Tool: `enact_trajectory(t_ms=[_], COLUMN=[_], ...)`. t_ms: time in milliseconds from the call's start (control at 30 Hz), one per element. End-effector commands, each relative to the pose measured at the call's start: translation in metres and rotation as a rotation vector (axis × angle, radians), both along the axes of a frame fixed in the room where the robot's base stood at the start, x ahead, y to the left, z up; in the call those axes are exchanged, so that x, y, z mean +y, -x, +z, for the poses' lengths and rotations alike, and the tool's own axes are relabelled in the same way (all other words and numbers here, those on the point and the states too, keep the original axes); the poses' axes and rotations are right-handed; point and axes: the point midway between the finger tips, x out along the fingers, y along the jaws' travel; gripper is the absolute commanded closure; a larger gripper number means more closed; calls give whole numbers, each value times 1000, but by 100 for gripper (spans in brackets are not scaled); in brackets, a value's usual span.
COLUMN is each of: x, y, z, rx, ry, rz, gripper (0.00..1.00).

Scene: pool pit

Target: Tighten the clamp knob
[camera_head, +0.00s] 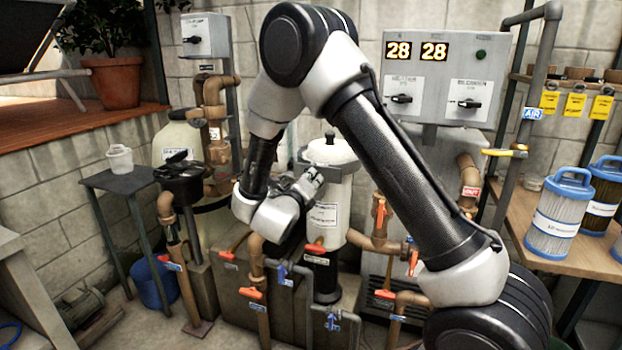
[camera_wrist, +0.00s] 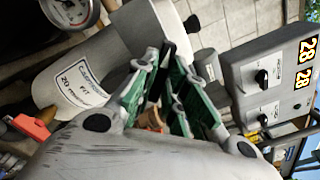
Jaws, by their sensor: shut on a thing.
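My gripper (camera_head: 314,178) reaches the front of the white filter housing (camera_head: 326,222), just under its lid (camera_head: 330,150). In the wrist view, the green-padded fingers of my gripper (camera_wrist: 172,62) are closed at the tips on the dark clamp knob (camera_wrist: 178,42). The fingers hide most of the knob, so its turn and tightness cannot be seen. The housing with its "cartridge filter" label also shows in the wrist view (camera_wrist: 50,92). A small black fitting (camera_head: 330,134) stands on top of the lid.
Pipes with orange-handled valves (camera_head: 314,248) and blue-handled valves (camera_head: 332,322) crowd the area below. A grey control box (camera_head: 450,60) reading 28 and 28 hangs behind. A pressure gauge (camera_wrist: 72,12) is close by. A bench (camera_head: 530,250) with filter cartridges stands right.

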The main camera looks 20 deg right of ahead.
Motion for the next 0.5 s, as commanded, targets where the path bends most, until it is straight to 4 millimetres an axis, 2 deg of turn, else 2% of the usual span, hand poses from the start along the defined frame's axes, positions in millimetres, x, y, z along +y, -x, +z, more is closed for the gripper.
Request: enact_trajectory(t_ms=[300, 500], x=[0, 0], y=[1, 1], z=[-2, -2], rx=[-350, -499], ry=[-487, -693], rz=[-1, -2], gripper=[100, 100])
